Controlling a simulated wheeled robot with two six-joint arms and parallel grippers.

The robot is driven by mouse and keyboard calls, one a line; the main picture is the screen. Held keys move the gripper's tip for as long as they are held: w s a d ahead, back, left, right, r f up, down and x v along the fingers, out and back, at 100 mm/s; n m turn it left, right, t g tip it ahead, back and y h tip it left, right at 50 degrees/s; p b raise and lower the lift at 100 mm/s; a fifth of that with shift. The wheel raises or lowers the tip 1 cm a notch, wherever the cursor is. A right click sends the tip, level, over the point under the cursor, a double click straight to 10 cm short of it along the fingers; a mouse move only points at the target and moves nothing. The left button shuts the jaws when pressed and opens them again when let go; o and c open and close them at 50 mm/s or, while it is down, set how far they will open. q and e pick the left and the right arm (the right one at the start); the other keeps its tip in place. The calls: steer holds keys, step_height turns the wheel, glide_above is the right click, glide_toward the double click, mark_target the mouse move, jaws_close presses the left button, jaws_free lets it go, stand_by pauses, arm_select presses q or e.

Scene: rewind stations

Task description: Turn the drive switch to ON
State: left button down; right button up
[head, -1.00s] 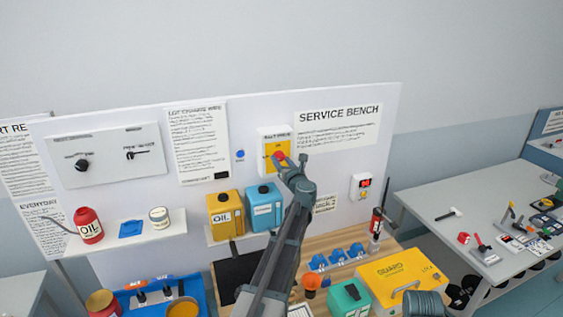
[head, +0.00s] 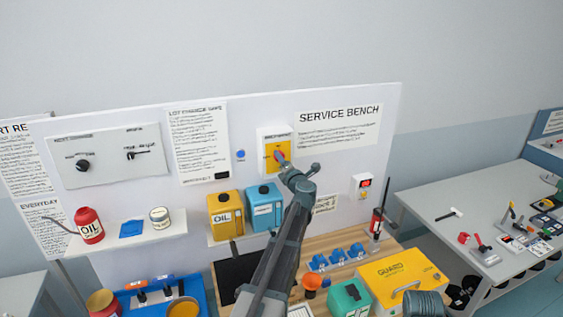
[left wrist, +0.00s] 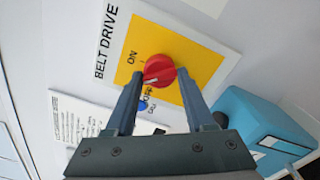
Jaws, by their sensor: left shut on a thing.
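The drive switch is a round red knob (left wrist: 160,70) on a yellow plate (left wrist: 190,62) lettered BELT DRIVE, in the left wrist view. Its white mark faces lower left, between the word ON and a second label below it that a finger partly crowds. My left gripper (left wrist: 158,82) is shut on the knob, one finger on either side. In the head view the yellow switch plate (head: 270,158) is on the upright white board, and my left gripper (head: 282,164) reaches it from below, hiding most of the knob. My right gripper is not in view.
A blue button (head: 240,154) sits left of the switch. Yellow (head: 225,214) and blue (head: 263,208) cans stand on a shelf below it. The bench below holds a yellow case (head: 400,275) and several small items.

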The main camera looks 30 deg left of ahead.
arm_select(q)
steer(key=m, duration=0.4)
steer(key=shift+m, duration=2.1)
steer(key=shift+r, duration=0.1)
steer(key=shift+c, duration=1.5)
jaws_free()
steer(key=shift+s, duration=0.1)
